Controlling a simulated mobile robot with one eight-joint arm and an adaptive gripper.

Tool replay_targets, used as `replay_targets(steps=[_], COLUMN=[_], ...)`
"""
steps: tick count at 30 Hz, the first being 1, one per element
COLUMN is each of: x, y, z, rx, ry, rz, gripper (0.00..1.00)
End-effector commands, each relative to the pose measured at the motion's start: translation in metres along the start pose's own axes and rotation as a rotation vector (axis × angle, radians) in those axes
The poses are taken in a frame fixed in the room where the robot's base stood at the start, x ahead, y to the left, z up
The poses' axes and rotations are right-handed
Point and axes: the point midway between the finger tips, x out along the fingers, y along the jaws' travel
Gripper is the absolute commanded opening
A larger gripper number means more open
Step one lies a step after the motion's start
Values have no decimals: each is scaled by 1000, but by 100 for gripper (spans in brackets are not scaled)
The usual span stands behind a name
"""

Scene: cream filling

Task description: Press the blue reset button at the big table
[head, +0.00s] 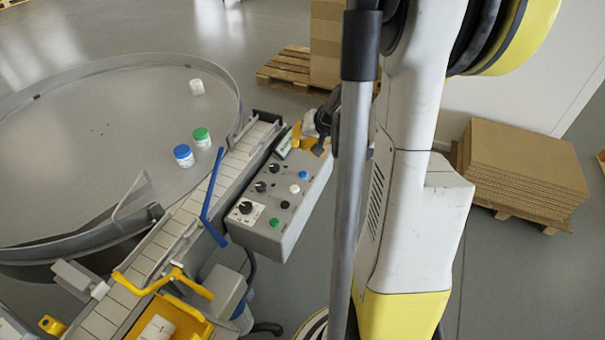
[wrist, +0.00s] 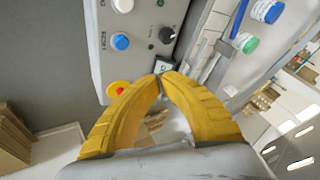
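The blue button (head: 304,174) is on the top face of the grey control box (head: 262,236), beside the big round table (head: 85,140). In the wrist view the blue button (wrist: 120,42) lies up and left of my fingertips, beside a white button (wrist: 122,5). My gripper (head: 297,138) is over the far end of the control box in the head view. In the wrist view the yellow fingertips of my gripper (wrist: 162,75) come together with nothing held between them. They are apart from the blue button.
The control box also has black knobs (wrist: 167,34), a green button (head: 274,223) and a red stop button (wrist: 118,90) close to my left finger. A conveyor (head: 205,193) with a blue rail (head: 207,207) runs alongside. Lidded jars (head: 183,155) stand on the table.

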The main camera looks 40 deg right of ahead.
Motion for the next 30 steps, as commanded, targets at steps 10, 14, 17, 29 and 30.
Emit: replay_targets(steps=[10,14,17,29,30], x=[36,52,61,65,65], y=[19,28,32,35,35], z=[19,28,32,35,35], rx=[0,0,0,0,0], ry=[0,0,0,0,0], rz=[0,0,0,0,0], gripper=[0,0,0,0,0])
